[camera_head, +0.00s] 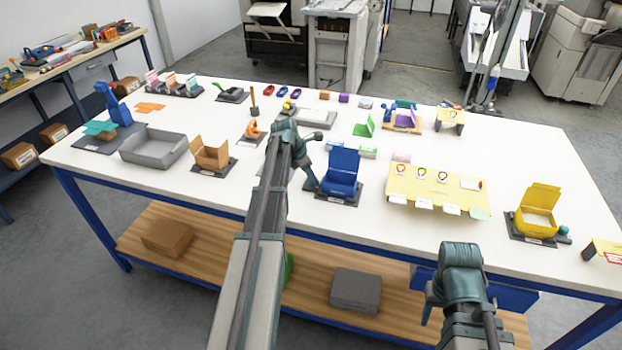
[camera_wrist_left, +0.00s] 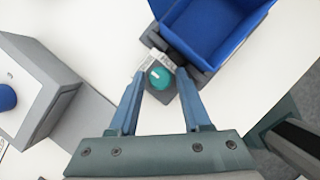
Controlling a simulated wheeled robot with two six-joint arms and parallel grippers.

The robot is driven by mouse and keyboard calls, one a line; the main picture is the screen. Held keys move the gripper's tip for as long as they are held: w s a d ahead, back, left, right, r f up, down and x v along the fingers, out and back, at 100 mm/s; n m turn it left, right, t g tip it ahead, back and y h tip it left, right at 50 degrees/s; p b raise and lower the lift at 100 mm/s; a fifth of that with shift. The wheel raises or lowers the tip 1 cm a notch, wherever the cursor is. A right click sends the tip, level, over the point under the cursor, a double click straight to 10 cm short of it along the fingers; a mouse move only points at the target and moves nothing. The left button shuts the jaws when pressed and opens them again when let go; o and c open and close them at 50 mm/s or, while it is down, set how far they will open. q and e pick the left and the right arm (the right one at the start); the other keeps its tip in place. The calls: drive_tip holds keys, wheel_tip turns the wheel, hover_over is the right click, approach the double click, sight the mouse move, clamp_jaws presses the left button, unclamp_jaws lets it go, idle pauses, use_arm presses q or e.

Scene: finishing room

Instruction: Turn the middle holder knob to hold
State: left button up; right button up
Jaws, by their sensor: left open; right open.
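The blue open holder (camera_head: 342,172), the middle one between a tan and a yellow box, stands on a dark base on the white table. It also shows in the left wrist view (camera_wrist_left: 212,30). Its teal round knob (camera_wrist_left: 160,77) sits at the corner of the base, beside a small white label (camera_wrist_left: 163,58). My left gripper (camera_head: 314,186) is open, pointing down at that corner. In the left wrist view its fingers (camera_wrist_left: 161,84) lie on either side of the knob; contact cannot be told. The knob is hidden in the head view. My right gripper (camera_head: 430,312) hangs empty before the table's front edge.
The tan box (camera_head: 211,155) and grey tray (camera_head: 154,148) stand left. The yellow mat (camera_head: 432,188) and yellow box (camera_head: 539,208) with a teal knob (camera_head: 563,231) stand right. A grey block (camera_wrist_left: 38,90) lies left of my left fingers in the wrist view.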

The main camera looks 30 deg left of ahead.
use_arm(q)
clamp_jaws()
drive_tip(key=m, duration=0.2)
drive_tip(key=m+g+h, duration=0.1)
drive_tip(key=shift+w+a+m, duration=0.15)
drive_tip(key=shift+m, duration=0.25)
drive_tip(key=m+g, duration=0.1)
drive_tip(key=m, duration=0.1)
drive_tip(key=m+h, duration=0.1)
drive_tip(key=m, duration=0.2)
drive_tip(key=shift+w+g, duration=0.15)
drive_tip(key=shift+g, duration=0.25)
drive_tip(key=m+g, duration=0.1)
drive_tip(key=m, duration=0.4)
drive_tip(key=shift+w+g, duration=0.1)
drive_tip(key=shift+g, duration=0.3)
drive_tip(key=shift+m+g, duration=0.7)
drive_tip(key=shift+m, duration=1.4)
